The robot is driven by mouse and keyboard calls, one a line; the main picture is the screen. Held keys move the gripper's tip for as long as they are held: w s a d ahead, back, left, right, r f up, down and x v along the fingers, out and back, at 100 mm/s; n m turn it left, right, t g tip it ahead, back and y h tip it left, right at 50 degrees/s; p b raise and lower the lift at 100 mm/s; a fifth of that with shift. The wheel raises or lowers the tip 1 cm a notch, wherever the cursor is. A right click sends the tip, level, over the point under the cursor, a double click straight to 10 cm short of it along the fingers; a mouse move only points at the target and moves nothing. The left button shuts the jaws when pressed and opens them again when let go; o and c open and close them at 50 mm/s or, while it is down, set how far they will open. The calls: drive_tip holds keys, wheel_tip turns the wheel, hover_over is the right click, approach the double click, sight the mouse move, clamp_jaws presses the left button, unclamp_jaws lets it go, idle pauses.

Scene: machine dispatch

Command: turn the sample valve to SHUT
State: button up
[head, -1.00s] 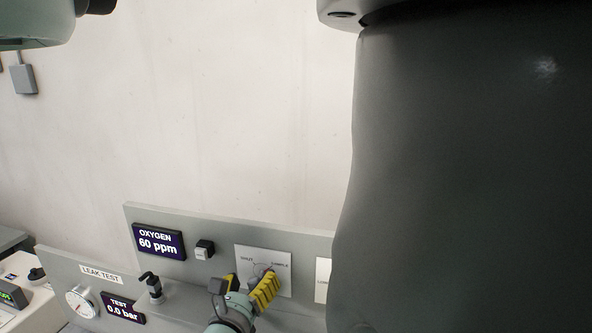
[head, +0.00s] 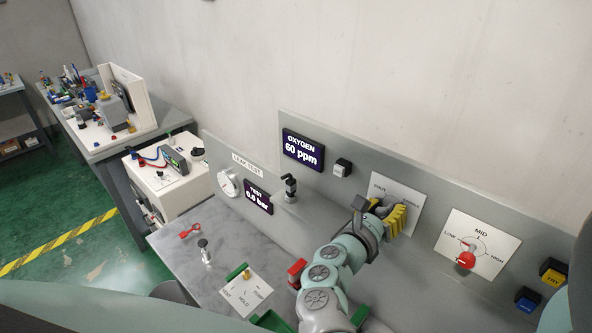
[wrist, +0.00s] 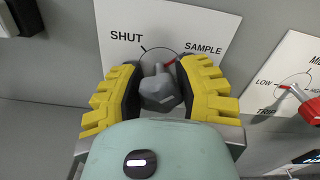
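The sample valve (wrist: 160,92) is a grey knob on a white plate marked SHUT at left and SAMPLE at right. In the wrist view a thin red pointer or mark beside the knob lies towards SAMPLE. My gripper (wrist: 160,88) has its two yellow-and-black fingers on either side of the knob, close to it. Whether they touch it cannot be told. In the head view my gripper (head: 394,219) is at the valve's plate (head: 409,197) and covers most of the knob.
A plate with a red LOW/MID/HIGH knob (head: 465,260) is close right of the valve. The OXYGEN display (head: 303,149) reads 60 ppm, left of a small button (head: 342,167). The TEST display (head: 258,196) reads 0.0 bar. A black-topped fitting (head: 290,187) stands left of my arm.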

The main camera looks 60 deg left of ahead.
clamp_jaws()
